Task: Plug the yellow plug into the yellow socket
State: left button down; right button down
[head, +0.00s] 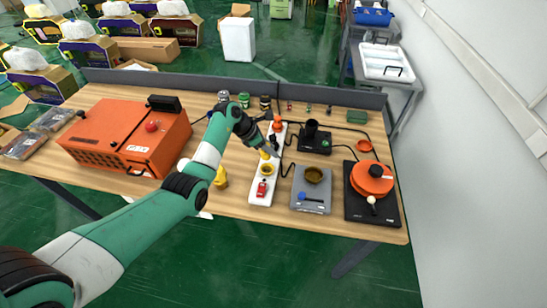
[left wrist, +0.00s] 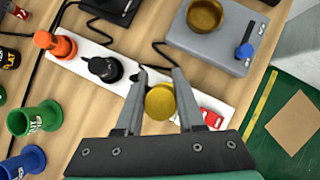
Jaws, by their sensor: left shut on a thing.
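The yellow plug (left wrist: 160,101) is between the two fingers of my left gripper (left wrist: 159,78), which is shut on it. In the left wrist view the plug's round end faces the camera, over the white power strip (left wrist: 212,97). In the head view my left gripper (head: 270,150) is above the middle of the white strip (head: 257,197). A yellow ring, which looks like the yellow socket (head: 267,170), shows on the strip just in front of the gripper. In the left wrist view the plug hides the socket, so I cannot tell whether they touch. My right gripper is not in view.
An orange plug (left wrist: 57,45) and a black plug (left wrist: 103,68) stand on the strip, and a red switch (left wrist: 211,118) is at its near end. A grey scale (head: 312,203) with a brown bowl stands right of the strip. An orange machine (head: 125,135) stands left.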

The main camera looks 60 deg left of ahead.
pick_arm(q)
jog(key=shift+w+f+b, duration=0.1)
jog(key=shift+f+b, duration=2.15)
jog(key=shift+b, duration=0.4)
jog(key=shift+d+f+b, duration=0.1)
jog(key=shift+f+b, duration=0.2)
jog(key=shift+f, duration=0.55)
jog(key=shift+p, duration=0.75)
jog(key=shift+f, duration=0.45)
jog(key=shift+f, duration=0.2)
jog(key=shift+p, duration=0.35)
